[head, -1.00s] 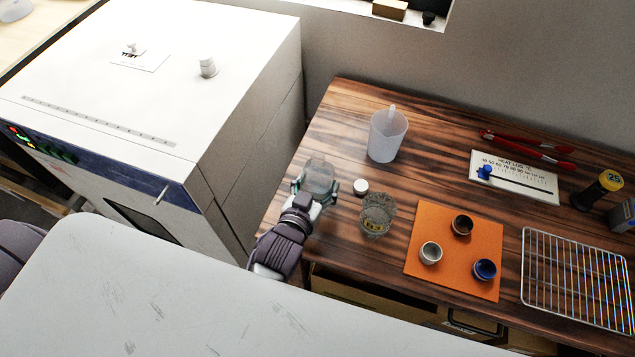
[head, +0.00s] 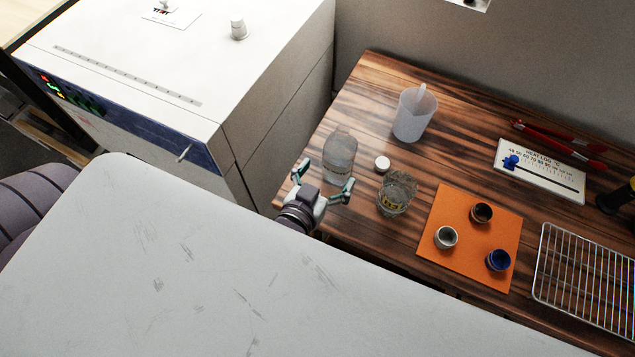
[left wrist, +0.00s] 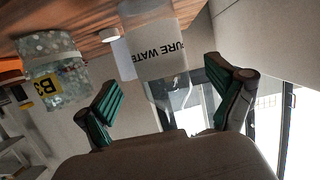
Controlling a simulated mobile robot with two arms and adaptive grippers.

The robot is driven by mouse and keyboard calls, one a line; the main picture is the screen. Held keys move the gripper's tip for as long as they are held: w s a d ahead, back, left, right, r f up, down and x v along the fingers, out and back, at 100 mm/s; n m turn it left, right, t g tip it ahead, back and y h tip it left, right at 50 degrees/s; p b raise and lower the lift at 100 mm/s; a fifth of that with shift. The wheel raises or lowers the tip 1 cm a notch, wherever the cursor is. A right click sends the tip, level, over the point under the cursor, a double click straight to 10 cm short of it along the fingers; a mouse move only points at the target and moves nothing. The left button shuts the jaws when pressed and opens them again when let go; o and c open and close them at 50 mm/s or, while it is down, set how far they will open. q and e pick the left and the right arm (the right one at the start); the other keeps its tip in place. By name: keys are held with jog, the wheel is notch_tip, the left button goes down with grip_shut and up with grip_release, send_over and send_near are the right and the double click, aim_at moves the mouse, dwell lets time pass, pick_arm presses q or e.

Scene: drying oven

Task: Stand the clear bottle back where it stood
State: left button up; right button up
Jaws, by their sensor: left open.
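The clear bottle (head: 340,158) stands upright on the wooden table, near its left edge. In the left wrist view, which is upside down, the bottle (left wrist: 155,45) shows lettering that reads in part "URE WATE". My left gripper (head: 325,178) is open and empty on the near side of the bottle, its fingers spread and apart from it. In the left wrist view both green-padded fingers (left wrist: 172,95) show with a gap between them. My right gripper is not in view.
A glass beaker with a yellow label (head: 396,195) and a small white cap (head: 382,164) stand right of the bottle. A frosted beaker (head: 414,115) is behind. An orange mat (head: 466,255) holds three small cups. The white oven (head: 190,75) is at left.

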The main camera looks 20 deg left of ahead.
pick_arm(q)
jog(key=shift+v, duration=2.7)
